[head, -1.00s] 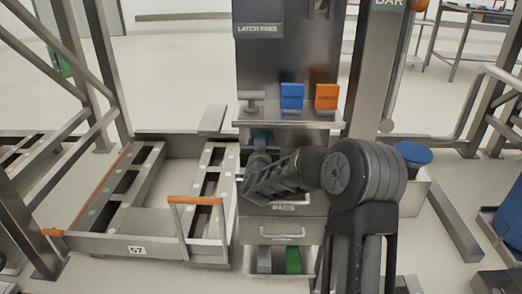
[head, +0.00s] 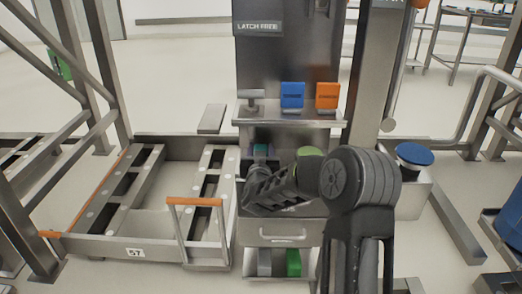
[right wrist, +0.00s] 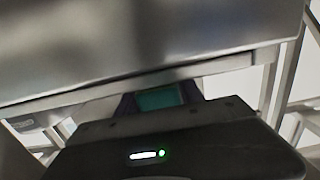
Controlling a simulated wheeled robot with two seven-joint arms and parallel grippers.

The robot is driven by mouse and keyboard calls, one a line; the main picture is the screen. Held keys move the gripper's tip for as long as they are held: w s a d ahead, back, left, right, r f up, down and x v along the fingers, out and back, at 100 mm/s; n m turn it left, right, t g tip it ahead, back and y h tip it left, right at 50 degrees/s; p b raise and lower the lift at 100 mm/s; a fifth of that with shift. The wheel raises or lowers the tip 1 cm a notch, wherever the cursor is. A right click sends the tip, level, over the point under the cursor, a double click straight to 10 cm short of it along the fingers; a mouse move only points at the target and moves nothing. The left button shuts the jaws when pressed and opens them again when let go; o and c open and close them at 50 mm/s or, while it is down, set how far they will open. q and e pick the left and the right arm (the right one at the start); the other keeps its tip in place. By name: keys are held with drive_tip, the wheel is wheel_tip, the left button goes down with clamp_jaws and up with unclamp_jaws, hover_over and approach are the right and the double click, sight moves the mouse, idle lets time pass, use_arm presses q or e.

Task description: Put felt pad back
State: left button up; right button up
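A teal felt pad (head: 260,150) shows at the tips of my right gripper (head: 259,165), under the top shelf of the central cabinet. In the right wrist view the teal pad (right wrist: 160,98) fills the gap between the two dark fingers of my right gripper (right wrist: 162,102), so the gripper appears shut on it. The gripper's body hides the pad's lower part and much of the PADS drawer front (head: 310,209). My left gripper is not in view.
The top shelf (head: 290,119) holds a blue block (head: 292,95) and an orange block (head: 327,95). A lower bay holds a grey piece (head: 264,262) and a green piece (head: 293,262). A metal bin frame (head: 110,248) with orange handles stands left.

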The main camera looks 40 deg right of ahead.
drive_tip(key=o, duration=0.3)
drive_tip(key=shift+s+r, duration=0.1)
drive_tip(key=shift+r, duration=0.15)
drive_tip(key=p+v, duration=0.2)
drive_tip(key=v, duration=0.9)
drive_tip(key=shift+s+a+f, duration=0.1)
drive_tip(key=shift+s+a, duration=0.2)
